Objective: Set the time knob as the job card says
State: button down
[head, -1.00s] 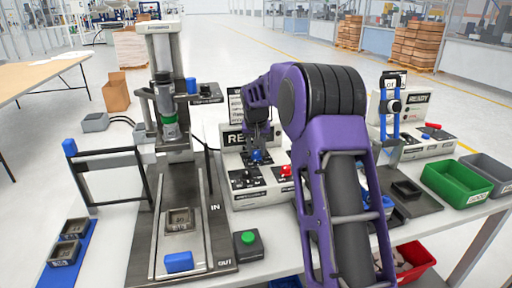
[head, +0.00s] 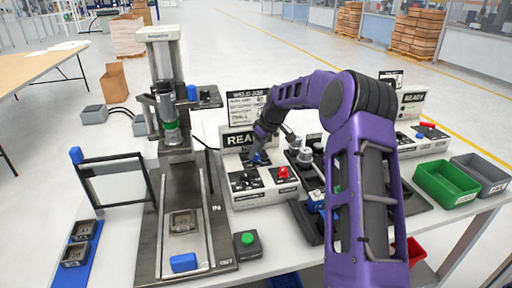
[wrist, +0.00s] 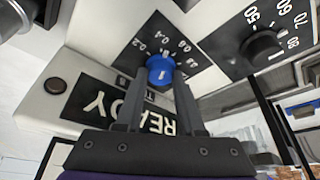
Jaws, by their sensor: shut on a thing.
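The time knob (wrist: 160,68) is blue, with a pale mark on its face. It sits on a black dial plate with white numbers, among them 0.2 and 0.4. My gripper (wrist: 159,76) is shut on it, one finger on each side. The exact setting is hard to read. In the head view the knob (head: 255,159) is a small blue spot under my gripper (head: 257,155) on the light control box (head: 262,199). The job card (head: 245,104) stands behind the box, its printed lines too small to read surely.
A black knob (wrist: 263,45) with its own number scale is beside the time knob. A READY display (head: 240,140) is behind, and a red switch (head: 283,173) is to the right on the box. A press (head: 165,100) stands left; a green-button box (head: 247,242) is in front.

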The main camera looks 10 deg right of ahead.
jog(key=shift+d+n+g+y+p, duration=0.1)
jog(key=shift+n+g+y+p, duration=0.3)
jog(key=shift+n, duration=0.7)
jog(key=c, duration=0.5)
grip_release()
jog(key=v, duration=1.7)
jog(key=shift+s+r+p, duration=0.1)
jog(key=shift+r+p, duration=0.1)
jog(key=shift+p, duration=0.15)
